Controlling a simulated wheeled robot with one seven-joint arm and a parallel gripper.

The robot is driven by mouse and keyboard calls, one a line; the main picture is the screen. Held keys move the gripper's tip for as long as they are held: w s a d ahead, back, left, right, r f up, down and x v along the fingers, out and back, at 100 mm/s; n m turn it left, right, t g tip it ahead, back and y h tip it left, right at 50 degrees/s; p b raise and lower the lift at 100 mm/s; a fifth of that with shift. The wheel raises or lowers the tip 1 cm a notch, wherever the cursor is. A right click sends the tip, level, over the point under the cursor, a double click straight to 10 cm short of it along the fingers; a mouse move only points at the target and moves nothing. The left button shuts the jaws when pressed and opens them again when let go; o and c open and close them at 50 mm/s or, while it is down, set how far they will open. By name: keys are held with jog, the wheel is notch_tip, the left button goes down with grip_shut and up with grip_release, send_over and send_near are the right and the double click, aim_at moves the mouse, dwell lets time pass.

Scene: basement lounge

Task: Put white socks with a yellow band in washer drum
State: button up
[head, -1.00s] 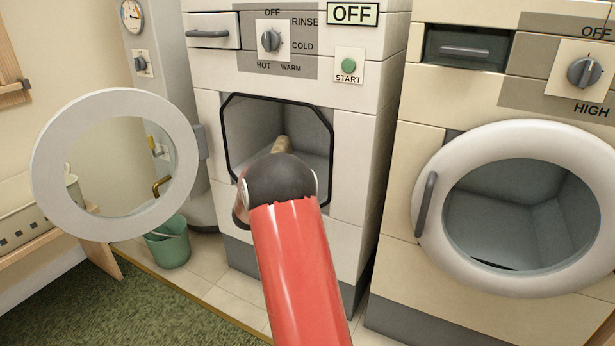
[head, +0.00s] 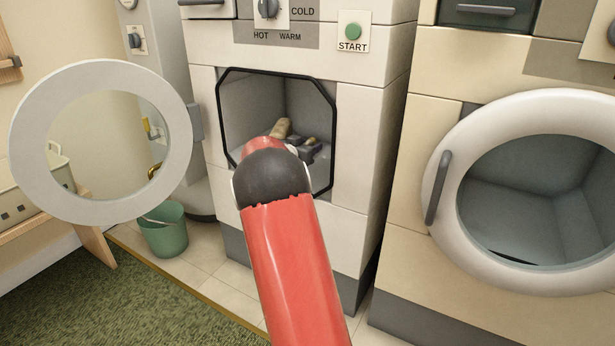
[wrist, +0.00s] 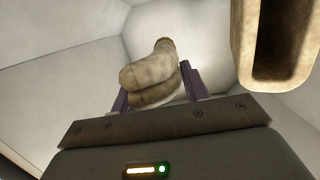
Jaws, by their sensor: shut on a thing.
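The washer drum (head: 252,105) is an open, grey-walled cavity with a black rim in the middle machine. My gripper (head: 309,149) is at or just inside its opening, partly hidden behind my red arm. A pale beige sock bundle (head: 281,128) shows just beyond it, inside the opening. In the wrist view my gripper (wrist: 155,92) is shut on the socks (wrist: 150,76), with a purple finger on either side. They look dull beige in shade, with a darker end; I cannot make out a yellow band. Pale walls surround them.
The washer's round door (head: 38,178) stands open to the left. A dryer with a white round door (head: 440,215) stands at the right. A green bucket (head: 164,236) is on the floor. A beige hollow piece (wrist: 246,45) shows close by in the wrist view.

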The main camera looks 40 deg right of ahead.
notch_tip(320, 180, down, 8)
jog(key=shift+f+b, duration=0.1)
jog(key=shift+b, duration=0.95)
jog(key=o, duration=1.1)
